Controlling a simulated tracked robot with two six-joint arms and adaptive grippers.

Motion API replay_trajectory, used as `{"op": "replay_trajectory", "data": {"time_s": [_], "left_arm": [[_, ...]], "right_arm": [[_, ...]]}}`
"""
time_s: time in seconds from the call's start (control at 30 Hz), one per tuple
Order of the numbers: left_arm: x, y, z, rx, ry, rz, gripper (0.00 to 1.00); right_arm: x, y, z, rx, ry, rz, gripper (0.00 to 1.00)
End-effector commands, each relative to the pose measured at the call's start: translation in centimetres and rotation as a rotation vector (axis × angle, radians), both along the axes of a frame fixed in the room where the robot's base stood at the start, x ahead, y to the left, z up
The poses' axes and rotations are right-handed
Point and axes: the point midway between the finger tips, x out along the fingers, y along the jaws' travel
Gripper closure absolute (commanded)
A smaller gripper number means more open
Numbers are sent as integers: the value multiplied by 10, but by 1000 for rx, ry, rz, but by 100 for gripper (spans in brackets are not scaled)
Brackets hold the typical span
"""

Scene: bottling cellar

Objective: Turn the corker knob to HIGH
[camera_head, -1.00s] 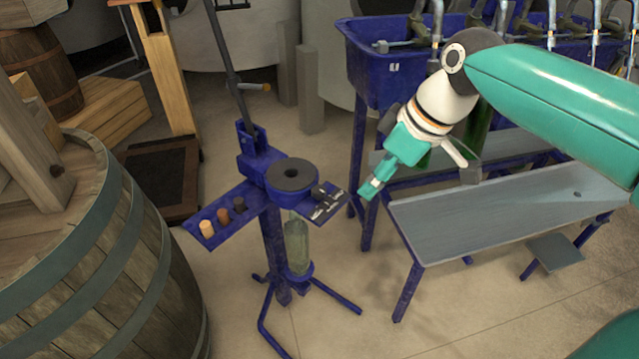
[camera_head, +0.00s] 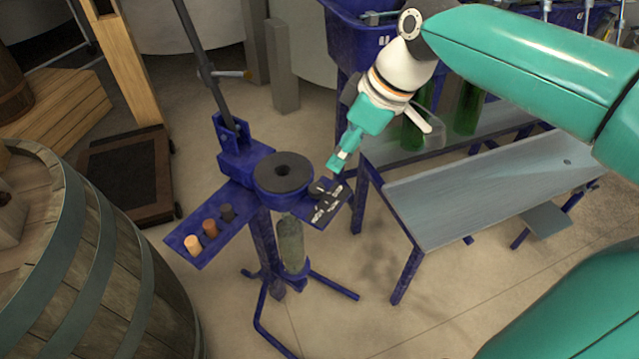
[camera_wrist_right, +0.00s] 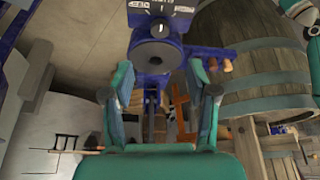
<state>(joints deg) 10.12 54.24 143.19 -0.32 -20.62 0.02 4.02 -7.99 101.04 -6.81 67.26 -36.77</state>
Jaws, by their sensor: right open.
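The blue floor corker (camera_head: 265,225) stands left of centre in the head view. Its dark knob (camera_head: 318,189) sits on a small label plate (camera_head: 329,208) at the right of the round head. In the right wrist view the knob (camera_wrist_right: 159,28) shows a pale pointer line, roughly upright in the picture; the labels are too small to read surely. My right gripper (camera_head: 338,163) is just above and right of the knob, apart from it. In the wrist view its two fingers (camera_wrist_right: 160,68) are spread with nothing between them.
The corker's side tray (camera_head: 175,240) holds three corks, and a bottle (camera_head: 291,245) stands below its head. A tall lever (camera_head: 203,65) rises behind. A barrel (camera_head: 120,262) stands left; a grey bench (camera_head: 480,195) and blue filler tub (camera_head: 350,45) stand right.

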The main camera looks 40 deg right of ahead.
Motion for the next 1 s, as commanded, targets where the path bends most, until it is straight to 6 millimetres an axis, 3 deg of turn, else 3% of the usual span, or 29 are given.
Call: {"op": "replay_trajectory", "data": {"time_s": [0.03,0.2,0.5,0.7,1.0], "left_arm": [[0,0,-5,0,0,0,60],[0,0,-14,0,0,0,60],[0,0,-24,0,-1,0,60],[0,0,-26,0,-1,0,60],[0,0,-26,0,-1,0,60]], "right_arm": [[3,2,-15,1,5,0,42],[15,9,-50,0,6,-1,42],[33,19,-98,1,4,-3,42],[38,22,-111,0,1,-5,42],[38,22,-112,0,1,-5,42]]}}
